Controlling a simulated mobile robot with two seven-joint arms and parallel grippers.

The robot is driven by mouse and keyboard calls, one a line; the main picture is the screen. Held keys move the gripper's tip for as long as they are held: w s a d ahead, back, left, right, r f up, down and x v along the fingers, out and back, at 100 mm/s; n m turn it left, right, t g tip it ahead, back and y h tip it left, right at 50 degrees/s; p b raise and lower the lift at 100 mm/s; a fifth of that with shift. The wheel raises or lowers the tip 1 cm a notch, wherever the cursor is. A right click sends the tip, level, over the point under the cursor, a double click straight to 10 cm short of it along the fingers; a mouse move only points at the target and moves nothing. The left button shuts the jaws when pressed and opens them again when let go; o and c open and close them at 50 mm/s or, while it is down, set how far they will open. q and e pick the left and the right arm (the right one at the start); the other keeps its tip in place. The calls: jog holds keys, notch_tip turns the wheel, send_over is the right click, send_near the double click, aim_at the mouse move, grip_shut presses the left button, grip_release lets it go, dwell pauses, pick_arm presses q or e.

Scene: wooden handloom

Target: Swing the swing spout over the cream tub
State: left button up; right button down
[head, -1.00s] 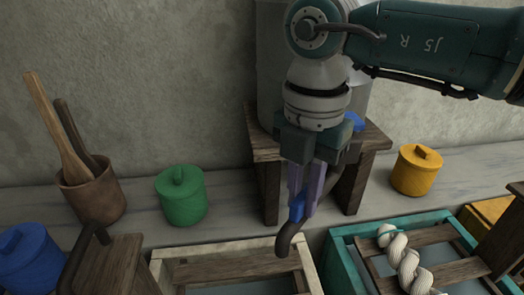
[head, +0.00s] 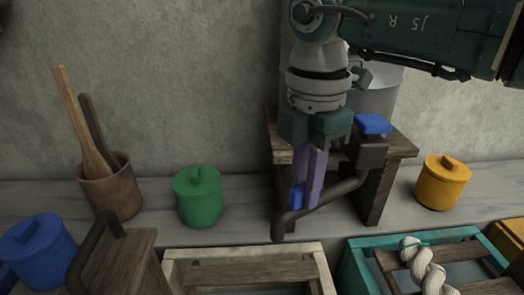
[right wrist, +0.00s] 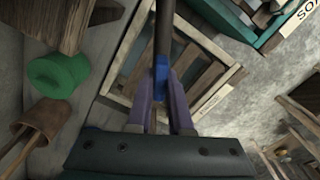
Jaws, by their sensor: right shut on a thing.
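The dark swing spout (head: 330,195) comes out of a fitting under a blue piece (head: 373,123) at the wooden stand and slants down to the left. Its downturned tip shows at the back rim of the cream tub (head: 297,249), right of the rim's middle. Whether the tip is truly over the opening is hard to tell. My right gripper (head: 306,200) points down, its purple fingers shut on the spout's blue sleeve (head: 297,197). The right wrist view shows the sleeve (right wrist: 160,75) between both fingers, the cream tub's rim (right wrist: 213,100) beyond. My left gripper is out of view.
A teal tub (head: 355,270) with a pale twisted hank stands right of the cream tub. Green (head: 198,197), yellow (head: 442,183) and blue (head: 38,245) lidded pots and a brown pot with sticks (head: 113,193) stand around. The wooden stand (head: 375,190) is close behind my gripper.

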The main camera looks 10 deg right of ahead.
jog(key=c, duration=0.8)
grip_release()
jog(key=shift+w, duration=0.1)
notch_tip(320, 180, up, 10)
